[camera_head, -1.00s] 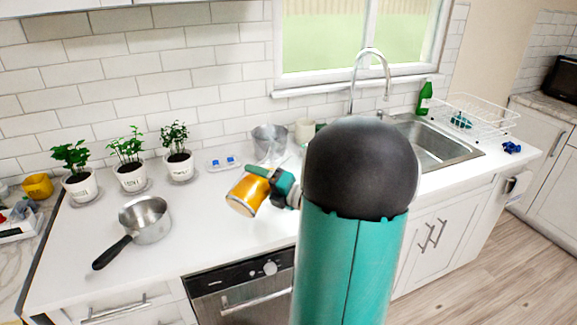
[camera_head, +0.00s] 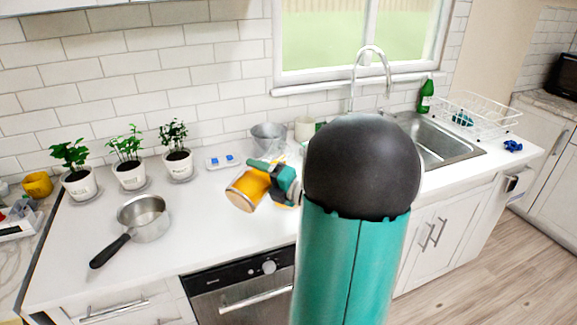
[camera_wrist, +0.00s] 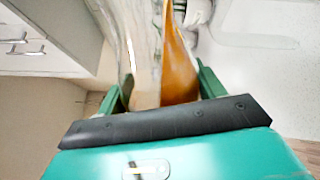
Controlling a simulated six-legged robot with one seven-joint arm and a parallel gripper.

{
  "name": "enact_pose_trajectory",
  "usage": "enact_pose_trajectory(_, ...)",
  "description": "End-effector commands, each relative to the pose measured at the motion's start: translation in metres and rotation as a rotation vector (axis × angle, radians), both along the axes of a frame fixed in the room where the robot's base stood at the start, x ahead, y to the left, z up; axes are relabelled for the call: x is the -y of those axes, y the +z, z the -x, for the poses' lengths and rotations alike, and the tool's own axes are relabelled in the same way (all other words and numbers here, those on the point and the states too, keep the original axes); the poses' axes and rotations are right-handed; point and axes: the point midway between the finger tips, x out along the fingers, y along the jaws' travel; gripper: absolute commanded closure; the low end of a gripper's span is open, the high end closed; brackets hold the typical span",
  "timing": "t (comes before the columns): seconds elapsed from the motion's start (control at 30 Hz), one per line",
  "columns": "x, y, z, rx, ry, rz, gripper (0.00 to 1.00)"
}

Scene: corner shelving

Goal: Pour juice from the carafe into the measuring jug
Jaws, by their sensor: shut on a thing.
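The carafe (camera_head: 246,190) of orange juice is tilted above the counter, left of my dark round arm joint. My gripper (camera_head: 282,182) is shut on it. In the wrist view, the carafe (camera_wrist: 180,68) shows clear glass and orange juice between the green fingers of my gripper (camera_wrist: 163,88). A grey vessel (camera_head: 268,137), perhaps the measuring jug, stands behind the carafe near the wall. Something clear beside it is partly hidden by my gripper, so I cannot tell its shape. I cannot see any juice falling.
A saucepan (camera_head: 143,217) lies left on the white counter, its black handle toward the front. Three potted plants (camera_head: 128,172) and a small tray with blue items (camera_head: 222,161) stand along the wall. A cream cup (camera_head: 304,129), the sink (camera_head: 440,145) and tap are behind my arm.

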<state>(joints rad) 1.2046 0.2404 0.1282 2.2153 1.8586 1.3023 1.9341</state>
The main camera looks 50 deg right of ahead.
Motion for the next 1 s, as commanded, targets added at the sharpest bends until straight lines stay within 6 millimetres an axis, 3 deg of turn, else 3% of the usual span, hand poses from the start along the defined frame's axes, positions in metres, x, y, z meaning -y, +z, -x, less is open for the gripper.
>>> enact_pose_trajectory(1.0,-0.0008,0.0049,-0.0025,0.000,0.003,-0.028,0.88)
